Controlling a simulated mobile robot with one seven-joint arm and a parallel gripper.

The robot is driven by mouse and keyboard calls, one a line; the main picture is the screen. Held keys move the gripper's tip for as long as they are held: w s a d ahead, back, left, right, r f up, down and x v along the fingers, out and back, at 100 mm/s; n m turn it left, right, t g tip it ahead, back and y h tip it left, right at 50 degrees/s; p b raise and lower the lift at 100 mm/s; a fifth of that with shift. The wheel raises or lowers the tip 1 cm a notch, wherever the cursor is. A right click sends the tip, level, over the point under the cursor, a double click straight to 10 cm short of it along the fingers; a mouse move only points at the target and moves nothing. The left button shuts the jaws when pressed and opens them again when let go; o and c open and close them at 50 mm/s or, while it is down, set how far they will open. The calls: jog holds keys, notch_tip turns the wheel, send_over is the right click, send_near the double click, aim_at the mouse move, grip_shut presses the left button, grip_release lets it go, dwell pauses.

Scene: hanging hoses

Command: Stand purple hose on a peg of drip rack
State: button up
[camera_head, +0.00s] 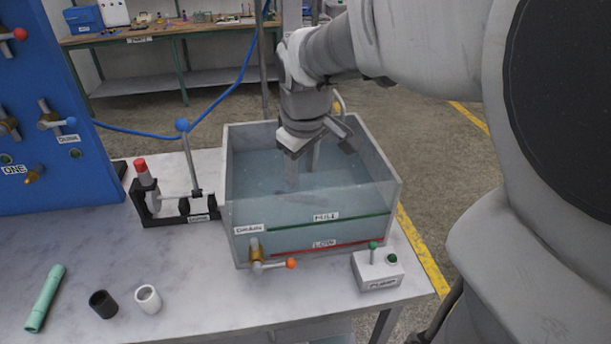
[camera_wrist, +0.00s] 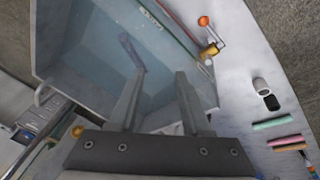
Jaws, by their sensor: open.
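A dark, bluish-purple tube, which may be the purple hose (camera_wrist: 131,51), lies in the clear-walled water tank (camera_head: 376,182). In the head view a dim dark shape shows under the water, and its colour is hard to tell there. My gripper (camera_head: 304,174) points down into the tank with its fingers apart. In the wrist view the open gripper (camera_wrist: 160,76) has nothing between its fingers, and the tube is apart from them, ahead of the left finger. I cannot make out a drip rack with pegs for certain in either view.
A black stand with a red-capped part and lever (camera_head: 150,205) is left of the tank. An orange-tipped drain valve (camera_head: 270,264) and pump box (camera_head: 378,270) are in front. A green tube (camera_head: 45,298), black cup (camera_head: 103,304) and white cup (camera_head: 148,299) lie front left.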

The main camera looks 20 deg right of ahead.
jog(key=s+a+r+m+t, duration=0.1)
jog(key=s+a+m, duration=0.1)
jog(key=s, duration=0.5)
jog(key=s+a+r+m+t, duration=0.1)
jog(key=s+a+m, duration=0.1)
jog(key=s, duration=0.6)
jog(key=shift+a+r+m+y, duration=0.25)
jog(key=shift+m+y, duration=0.15)
jog(key=shift+m, duration=0.2)
